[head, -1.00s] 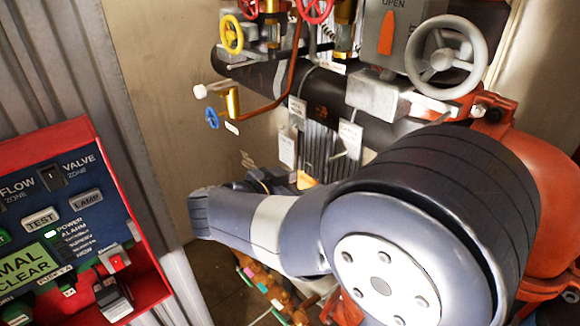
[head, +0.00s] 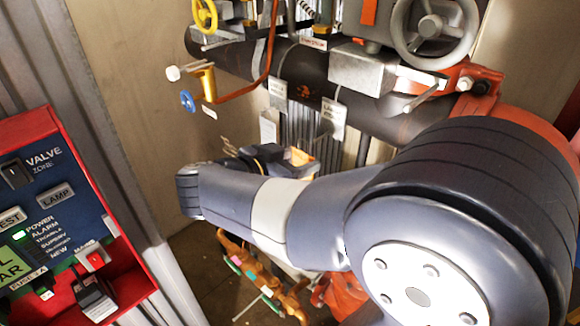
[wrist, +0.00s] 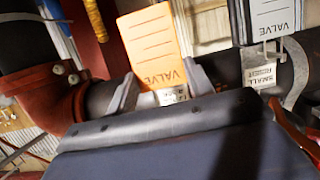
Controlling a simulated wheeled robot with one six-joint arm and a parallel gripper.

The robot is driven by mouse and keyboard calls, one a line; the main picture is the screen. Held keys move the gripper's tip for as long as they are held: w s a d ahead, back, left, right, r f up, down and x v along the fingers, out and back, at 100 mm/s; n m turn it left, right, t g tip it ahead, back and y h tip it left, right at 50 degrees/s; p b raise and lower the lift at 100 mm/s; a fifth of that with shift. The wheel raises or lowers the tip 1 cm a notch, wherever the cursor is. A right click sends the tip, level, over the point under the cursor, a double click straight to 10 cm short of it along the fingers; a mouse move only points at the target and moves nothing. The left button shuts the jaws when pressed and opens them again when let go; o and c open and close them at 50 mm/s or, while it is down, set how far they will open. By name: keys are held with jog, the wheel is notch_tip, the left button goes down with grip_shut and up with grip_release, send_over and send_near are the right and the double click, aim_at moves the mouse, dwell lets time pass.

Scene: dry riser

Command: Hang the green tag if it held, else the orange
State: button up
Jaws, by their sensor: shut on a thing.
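The orange tag (wrist: 152,45) stands between the two fingers of my gripper (wrist: 160,88) in the wrist view, its VALVE lettering upside down. My gripper is shut on it. In the head view my gripper (head: 270,155) is partly hidden behind my own arm, below the black pipe (head: 305,82). A small orange patch shows beside it there; I cannot tell if it is the tag. I see no green tag. The alarm panel (head: 70,210) at the left has a lit green display, partly cut off, with CLEAR only partly readable.
White tags (head: 332,118) hang from the black pipe. A grey handwheel (head: 432,22) and a blue-handled tap (head: 188,100) stick out near it. In the wrist view a red pipe elbow (wrist: 50,105) is left of my gripper, and a white label (wrist: 262,68) is at right.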

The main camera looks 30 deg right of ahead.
jog(key=shift+r+b+x, duration=0.15)
jog(key=shift+b+x, duration=0.55)
jog(key=shift+x, duration=0.35)
jog(key=shift+r+b+x, duration=0.15)
jog(key=shift+b+x, duration=0.55)
jog(key=shift+x, duration=0.3)
jog(key=shift+w+d+r+p, duration=0.1)
jog(key=shift+d+p, duration=0.2)
jog(key=shift+w+d+f+p, duration=0.15)
jog(key=shift+d+f+p, duration=0.2)
jog(key=shift+p, duration=0.2)
jog(key=shift+f, duration=0.1)
jog(key=o, duration=1)
jog(key=v, duration=1)
jog(key=shift+a+b, duration=0.3)
jog(key=shift+b, duration=0.05)
